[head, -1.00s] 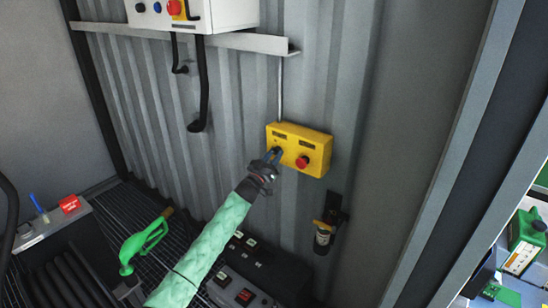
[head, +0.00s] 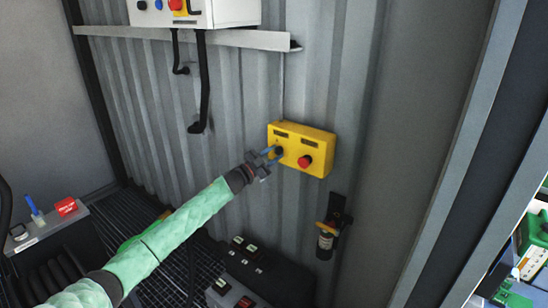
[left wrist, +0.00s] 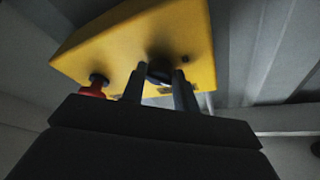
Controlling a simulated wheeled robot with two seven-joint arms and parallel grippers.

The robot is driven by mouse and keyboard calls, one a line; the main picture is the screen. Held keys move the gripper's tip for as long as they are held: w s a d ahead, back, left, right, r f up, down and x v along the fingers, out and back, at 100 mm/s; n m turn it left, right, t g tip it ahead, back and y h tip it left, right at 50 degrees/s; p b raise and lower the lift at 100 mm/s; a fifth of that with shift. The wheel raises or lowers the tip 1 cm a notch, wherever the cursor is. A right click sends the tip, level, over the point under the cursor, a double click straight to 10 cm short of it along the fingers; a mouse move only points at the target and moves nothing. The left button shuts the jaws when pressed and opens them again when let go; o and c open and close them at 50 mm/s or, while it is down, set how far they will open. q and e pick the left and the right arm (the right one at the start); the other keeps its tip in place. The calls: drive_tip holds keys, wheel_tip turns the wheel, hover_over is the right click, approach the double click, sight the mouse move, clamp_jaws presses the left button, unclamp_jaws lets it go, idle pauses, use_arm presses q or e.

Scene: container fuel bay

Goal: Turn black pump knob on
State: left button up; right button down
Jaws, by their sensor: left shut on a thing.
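A yellow control box (head: 312,140) is fixed to the corrugated wall, with a red button (head: 305,161) on its right part. The black pump knob (head: 279,151) is on the box's left part, partly hidden by my fingers. My left gripper (head: 272,154) reaches it from the left and is shut on the knob. In the left wrist view the dark knob (left wrist: 158,73) sits between the two fingers (left wrist: 158,85), with the yellow box (left wrist: 120,45) behind and the red button (left wrist: 94,89) to the left. The knob's turned position cannot be made out. My right gripper is not in view.
A white box (head: 215,12) with hanging black hoses (head: 203,85) is above on a wall ledge. A dark holder with a bottle (head: 328,232) hangs below right of the yellow box. Black switch units (head: 255,270) stand below.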

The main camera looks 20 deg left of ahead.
use_arm(q)
drive_tip(key=shift+m+g, duration=0.5)
drive_tip(key=shift+m, duration=0.6)
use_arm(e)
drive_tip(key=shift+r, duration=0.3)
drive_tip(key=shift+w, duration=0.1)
use_arm(q)
drive_tip(key=o, duration=0.9)
drive_tip(key=shift+o, duration=0.3)
drive_tip(key=shift+r, duration=0.1)
drive_tip(key=shift+a, duration=0.1)
